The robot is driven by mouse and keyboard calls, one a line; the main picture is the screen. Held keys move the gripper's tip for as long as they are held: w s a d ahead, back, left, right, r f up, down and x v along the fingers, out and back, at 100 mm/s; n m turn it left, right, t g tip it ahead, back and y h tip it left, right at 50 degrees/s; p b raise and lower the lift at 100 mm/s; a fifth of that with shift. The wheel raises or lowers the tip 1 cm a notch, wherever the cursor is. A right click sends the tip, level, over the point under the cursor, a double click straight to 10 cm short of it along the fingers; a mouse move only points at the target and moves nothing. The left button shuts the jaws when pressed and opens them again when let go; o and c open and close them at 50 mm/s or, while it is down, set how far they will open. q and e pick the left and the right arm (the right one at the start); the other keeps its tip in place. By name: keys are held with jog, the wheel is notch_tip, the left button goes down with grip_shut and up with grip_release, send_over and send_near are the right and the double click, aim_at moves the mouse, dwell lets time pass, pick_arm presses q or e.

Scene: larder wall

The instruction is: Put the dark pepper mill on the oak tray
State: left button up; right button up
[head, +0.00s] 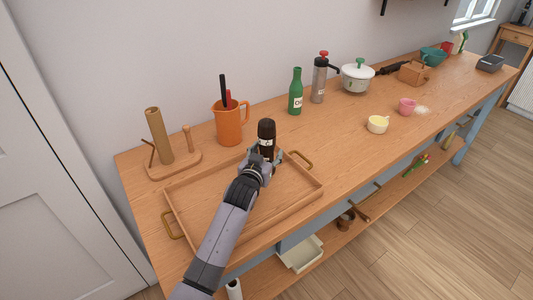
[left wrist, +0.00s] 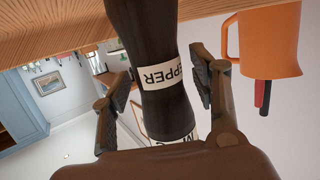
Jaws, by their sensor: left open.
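The dark pepper mill (head: 267,131) stands upright by the back right part of the oak tray (head: 205,200), which has raised rims and brass handles. Its base is hidden behind my gripper, so I cannot tell for sure whether it rests inside the rim. My left gripper (head: 263,162) is at the mill, reaching across the tray from the front. In the left wrist view the mill (left wrist: 160,108), with its white PEPPER label, is between the fingers of my left gripper (left wrist: 163,80). The fingers are open, with a gap visible on the left side. My right gripper is out of view.
An orange jug (head: 229,125) with utensils stands behind the tray, left of the mill; it also shows in the left wrist view (left wrist: 270,40). A wooden stand (head: 172,165) is at the left. A green bottle (head: 296,92) stands right of the mill. The bench front right of the tray is clear.

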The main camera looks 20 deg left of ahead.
pick_arm(q)
jog(key=shift+r, duration=0.1)
jog(key=s+r, duration=0.2)
jog(key=s, duration=0.9)
jog(key=shift+s+r+b, duration=0.2)
jog(key=shift+s+b, duration=0.2)
jog(key=shift+b, duration=0.05)
